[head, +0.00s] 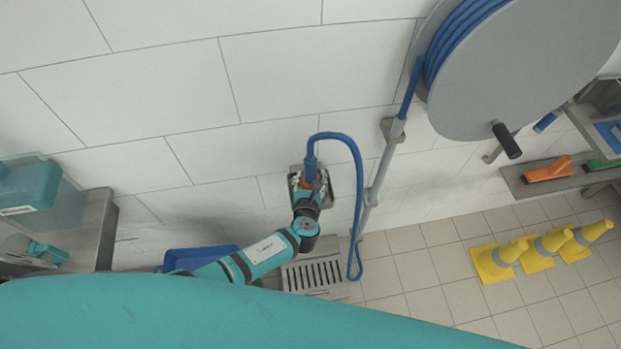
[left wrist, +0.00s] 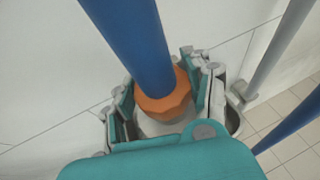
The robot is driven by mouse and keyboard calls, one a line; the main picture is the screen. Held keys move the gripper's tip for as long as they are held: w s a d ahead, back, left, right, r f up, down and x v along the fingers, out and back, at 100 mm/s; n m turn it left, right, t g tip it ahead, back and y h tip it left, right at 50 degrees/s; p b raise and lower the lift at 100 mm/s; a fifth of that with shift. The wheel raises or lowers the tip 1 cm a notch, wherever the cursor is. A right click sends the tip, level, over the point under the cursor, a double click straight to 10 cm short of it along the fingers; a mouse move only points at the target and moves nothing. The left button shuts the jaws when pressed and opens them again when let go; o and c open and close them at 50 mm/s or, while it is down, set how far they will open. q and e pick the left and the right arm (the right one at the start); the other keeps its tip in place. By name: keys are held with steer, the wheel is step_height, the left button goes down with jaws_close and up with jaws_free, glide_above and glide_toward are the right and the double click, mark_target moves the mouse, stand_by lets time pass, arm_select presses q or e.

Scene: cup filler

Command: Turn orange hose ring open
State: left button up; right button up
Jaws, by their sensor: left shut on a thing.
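The orange hose ring (left wrist: 162,100) sits at the lower end of the blue hose, and it also shows small in the head view (head: 309,173). My left gripper (head: 308,182) is at the wall fitting, with its fingers on both sides of the ring. In the left wrist view the left gripper (left wrist: 160,98) is shut on the ring, and the blue hose (left wrist: 136,40) rises from it. A grey metal fitting lies behind and below the ring, partly hidden by my fingers. My right gripper is not in view.
The hose (head: 358,200) loops down right of my arm beside a grey pipe (head: 382,170). A large grey reel (head: 530,60) hangs upper right. A floor drain (head: 315,275) lies below. A metal counter (head: 95,225) is at left.

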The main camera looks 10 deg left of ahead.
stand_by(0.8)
arm_select(q)
steer(key=o, duration=1.2)
steer(key=v, duration=1.2)
steer(key=shift+f, duration=0.15)
